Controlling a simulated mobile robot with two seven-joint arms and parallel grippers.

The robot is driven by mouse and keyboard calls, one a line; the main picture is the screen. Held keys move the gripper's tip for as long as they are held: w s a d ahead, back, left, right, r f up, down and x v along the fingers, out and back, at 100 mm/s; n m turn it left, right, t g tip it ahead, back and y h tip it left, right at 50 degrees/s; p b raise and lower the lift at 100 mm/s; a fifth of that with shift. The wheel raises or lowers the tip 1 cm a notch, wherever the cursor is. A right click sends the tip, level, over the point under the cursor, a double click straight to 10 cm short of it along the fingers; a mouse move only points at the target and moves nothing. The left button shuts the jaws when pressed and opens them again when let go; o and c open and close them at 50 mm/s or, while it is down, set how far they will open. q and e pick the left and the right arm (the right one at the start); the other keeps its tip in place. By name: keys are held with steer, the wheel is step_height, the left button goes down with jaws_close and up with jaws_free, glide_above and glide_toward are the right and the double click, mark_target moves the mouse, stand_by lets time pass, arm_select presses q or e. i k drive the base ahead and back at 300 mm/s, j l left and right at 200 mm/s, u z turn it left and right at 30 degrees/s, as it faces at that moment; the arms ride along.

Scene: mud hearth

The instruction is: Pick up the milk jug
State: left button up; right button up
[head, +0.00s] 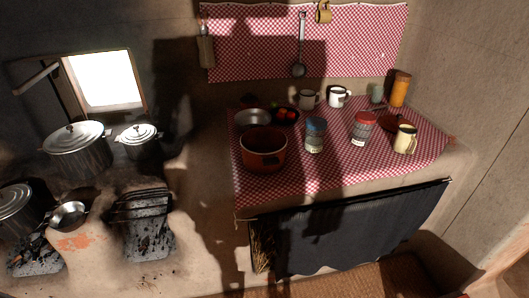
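A pale yellow jug-shaped vessel (404,140) with a handle stands upright near the right front of the checked counter. It looks like the milk jug, though I see no label on it. Neither of my grippers shows in the head view; nothing is seen touching the vessel.
A jar with a red lid (362,130) stands left of the vessel, then a blue-lidded jar (315,135) and a big red-brown pot (263,150). White mugs (339,97) and an orange container (399,89) stand behind. A stove with pots (76,150) is at left.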

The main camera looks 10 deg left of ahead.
mark_target(406, 134)
steer(key=i+l+z, duration=0.15)
steer(key=i+l, duration=0.2)
steer(key=i, duration=0.15)
steer(key=i+l+z, duration=0.1)
steer(key=i+l, duration=0.2)
steer(key=i, duration=0.2)
